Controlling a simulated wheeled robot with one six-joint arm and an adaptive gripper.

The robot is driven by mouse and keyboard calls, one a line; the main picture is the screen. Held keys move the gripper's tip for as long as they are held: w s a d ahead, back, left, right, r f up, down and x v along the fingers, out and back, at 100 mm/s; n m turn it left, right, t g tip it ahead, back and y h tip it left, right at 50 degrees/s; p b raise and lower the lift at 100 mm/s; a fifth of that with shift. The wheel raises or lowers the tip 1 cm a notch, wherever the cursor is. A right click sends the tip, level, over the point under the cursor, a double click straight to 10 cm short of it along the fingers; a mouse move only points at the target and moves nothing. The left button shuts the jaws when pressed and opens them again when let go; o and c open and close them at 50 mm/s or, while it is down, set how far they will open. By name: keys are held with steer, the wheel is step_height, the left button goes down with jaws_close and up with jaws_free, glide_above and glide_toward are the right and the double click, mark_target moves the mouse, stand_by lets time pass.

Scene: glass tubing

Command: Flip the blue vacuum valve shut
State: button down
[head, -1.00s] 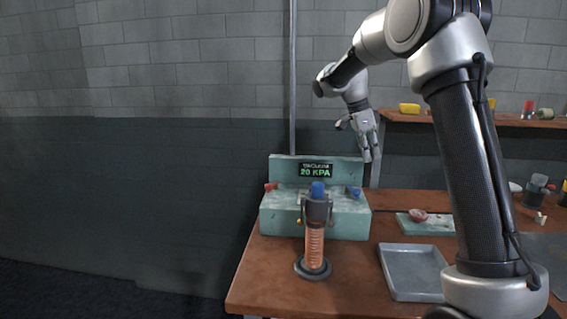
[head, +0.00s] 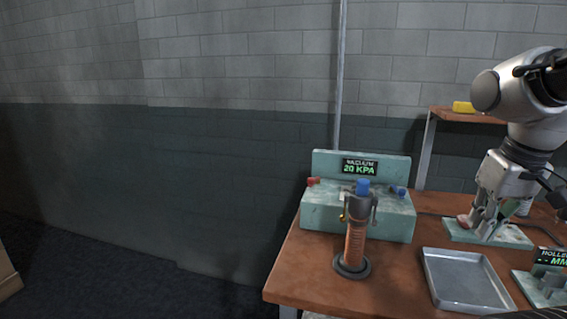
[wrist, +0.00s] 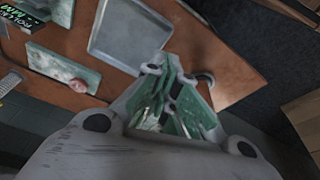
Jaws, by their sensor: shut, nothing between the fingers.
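The pale green vacuum box (head: 385,224) stands at the back left of the bench, with a display reading 20 KPA. My gripper (head: 487,234) is to the right of the box, pointing down by a green slab, apart from the blue handle. In the wrist view my gripper (wrist: 172,85) is shut and empty; no blue handle shows there.
A grey tray (head: 465,281) lies in front of my gripper. The green slab (head: 515,238) carries a pink lump, seen in the wrist view (wrist: 78,85). A small display unit (head: 546,273) stands at the right.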

steer(key=shift+s+d+r+t, duration=0.1)
steer(key=shift+s+r+t, duration=0.25)
steer(key=shift+s, duration=0.2)
steer(key=shift+s+r+t, duration=0.35)
steer(key=shift+s, duration=0.2)
steer(key=c, duration=1.9)
jaws_free()
steer(key=shift+r, duration=0.3)
steer(key=o, duration=0.6)
steer(key=shift+d, duration=0.1)
steer(key=m+g, duration=0.4)
steer(key=m, duration=0.1)
glide_above(404, 192)
steer(key=s, duration=0.3)
step_height(404, 192, down, 6)
steer(key=shift+f, duration=0.15)
steer(key=w+m, duration=0.1)
steer(key=w, duration=0.2)
steer(key=shift+r+m, duration=0.4)
steer(key=shift+w+r+m, duration=0.7)
steer(key=shift+w+r, duration=0.1)
steer(key=shift+r, duration=0.3)
steer(key=shift+s+r+m, duration=0.25)
steer(key=shift+m, duration=0.25)
steer(key=shift+f+m, duration=0.3)
steer(key=shift+f, duration=0.15)
step_height(404, 192, down, 7)
steer(key=shift+f, duration=0.1)
